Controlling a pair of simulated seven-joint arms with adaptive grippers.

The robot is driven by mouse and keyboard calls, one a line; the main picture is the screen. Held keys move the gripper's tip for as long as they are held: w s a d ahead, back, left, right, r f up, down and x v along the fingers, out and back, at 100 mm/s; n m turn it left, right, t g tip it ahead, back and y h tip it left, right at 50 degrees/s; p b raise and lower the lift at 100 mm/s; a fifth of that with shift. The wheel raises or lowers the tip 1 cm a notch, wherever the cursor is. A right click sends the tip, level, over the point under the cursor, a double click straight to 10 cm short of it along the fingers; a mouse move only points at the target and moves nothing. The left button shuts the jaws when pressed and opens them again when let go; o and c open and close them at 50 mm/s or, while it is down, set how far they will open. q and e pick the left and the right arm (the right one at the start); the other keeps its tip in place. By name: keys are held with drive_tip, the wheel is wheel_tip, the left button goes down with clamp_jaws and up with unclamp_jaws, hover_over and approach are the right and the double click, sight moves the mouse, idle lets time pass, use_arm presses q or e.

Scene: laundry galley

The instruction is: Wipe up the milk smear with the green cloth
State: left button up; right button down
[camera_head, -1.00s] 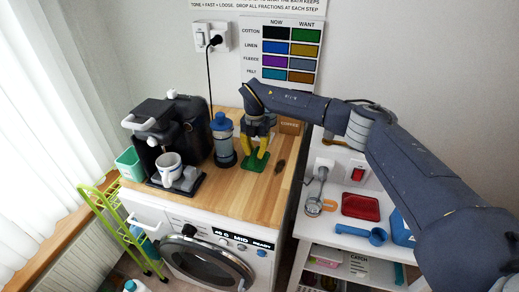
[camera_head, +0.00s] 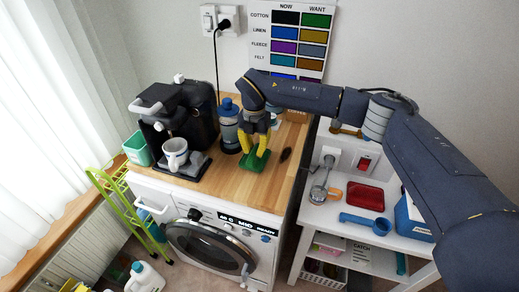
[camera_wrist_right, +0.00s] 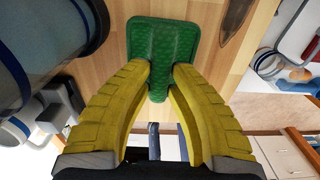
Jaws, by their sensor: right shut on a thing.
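The green cloth (camera_head: 250,165) is a folded, textured pad lying on the wooden counter, just in front of the blue-capped canister. My right gripper (camera_head: 257,156) reaches down over it with yellow fingers shut on the cloth's near part. In the right wrist view the cloth (camera_wrist_right: 163,45) spreads out beyond the fingertips (camera_wrist_right: 161,80), apparently flat on the wood. I see no milk smear in either view; the cloth and fingers could hide it. My left gripper is not in view.
The blue-capped canister (camera_head: 228,128) stands close left of my gripper. The coffee machine (camera_head: 180,115) with a white mug (camera_head: 175,153) is further left. A dark brown oval (camera_head: 285,154) lies right of the cloth. Front counter is clear; a white shelf holds a red tray (camera_head: 365,195).

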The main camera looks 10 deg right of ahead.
drive_tip(key=shift+r, duration=3.2)
